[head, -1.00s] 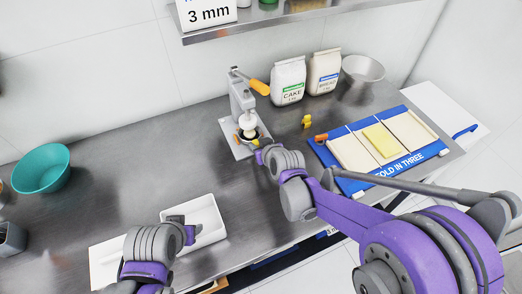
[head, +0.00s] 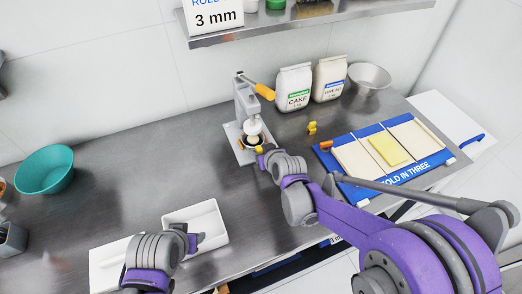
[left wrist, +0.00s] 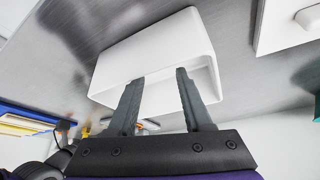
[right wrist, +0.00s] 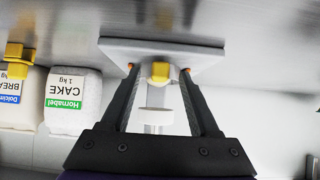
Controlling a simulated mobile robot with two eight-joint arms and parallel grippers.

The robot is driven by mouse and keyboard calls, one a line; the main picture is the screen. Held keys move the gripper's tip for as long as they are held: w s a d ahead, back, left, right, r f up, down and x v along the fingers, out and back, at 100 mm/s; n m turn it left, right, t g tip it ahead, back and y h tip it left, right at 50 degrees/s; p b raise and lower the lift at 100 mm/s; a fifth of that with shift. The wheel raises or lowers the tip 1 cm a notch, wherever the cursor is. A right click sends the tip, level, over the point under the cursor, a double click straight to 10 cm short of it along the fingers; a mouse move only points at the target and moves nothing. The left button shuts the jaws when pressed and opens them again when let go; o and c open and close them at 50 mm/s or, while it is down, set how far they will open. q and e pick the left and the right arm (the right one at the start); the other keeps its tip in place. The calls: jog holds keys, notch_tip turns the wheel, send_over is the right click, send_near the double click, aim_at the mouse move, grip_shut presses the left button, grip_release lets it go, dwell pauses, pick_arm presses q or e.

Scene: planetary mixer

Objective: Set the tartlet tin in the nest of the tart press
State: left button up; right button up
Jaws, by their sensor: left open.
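The tart press (head: 243,103) stands on the counter, a grey column with an orange lever and a white plunger over its base plate. A dark round shape with a yellow-orange edge (head: 248,141) lies at its nest; I cannot tell tin from nest. My right gripper (head: 261,151) is at the nest. In the right wrist view its fingers (right wrist: 159,68) stand wide apart, a small yellow piece between them and orange specks at both tips; whether they hold the tin is unclear. My left gripper (left wrist: 160,76) is open and empty over the white tray (left wrist: 145,45).
The white tray (head: 212,215) sits at the counter's front. Two flour bags (head: 295,90) and a metal bowl (head: 368,77) stand behind. A small yellow object (head: 311,128) lies right of the press, beside the blue folding board (head: 420,171). A teal bowl (head: 45,170) is far left.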

pick_arm(q)
jog(key=shift+w+r+p, duration=0.2)
jog(key=shift+r+p, duration=0.2)
jog(key=shift+r, duration=0.05)
pick_arm(e)
jog(key=v, duration=1)
jog(key=shift+s+r, duration=0.2)
jog(key=shift+s, duration=0.1)
jog(key=shift+d, duration=0.15)
